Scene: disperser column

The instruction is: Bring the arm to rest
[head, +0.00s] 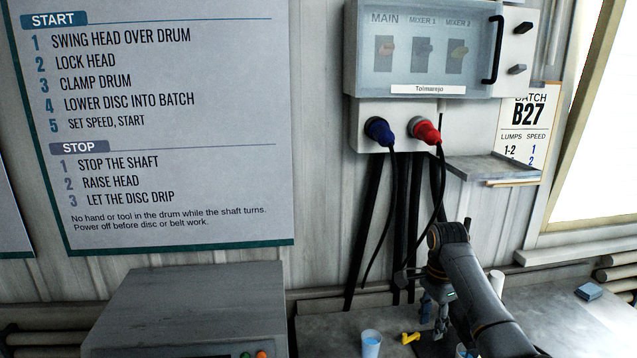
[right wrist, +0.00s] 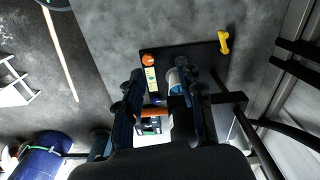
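My right arm (head: 470,270) reaches in from the lower right in the head view. Its gripper (head: 437,335) points down over the bench, near a dark mat. In the right wrist view the two fingers of the right gripper (right wrist: 160,88) stand apart with a gap between them, and I see nothing held. A dark mat (right wrist: 205,58) lies below the fingers, with a small strip with an orange end (right wrist: 149,62) and a cup, partly hidden by a finger. My left gripper is not in view.
On the bench stand a cup with blue contents (head: 371,343) and a yellow dumbbell-shaped piece (head: 411,338). A blue-grey block (head: 589,291) lies far right. A grey box (head: 190,310) stands left. Cables hang from blue (head: 380,131) and red plugs (head: 425,131) behind the arm.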

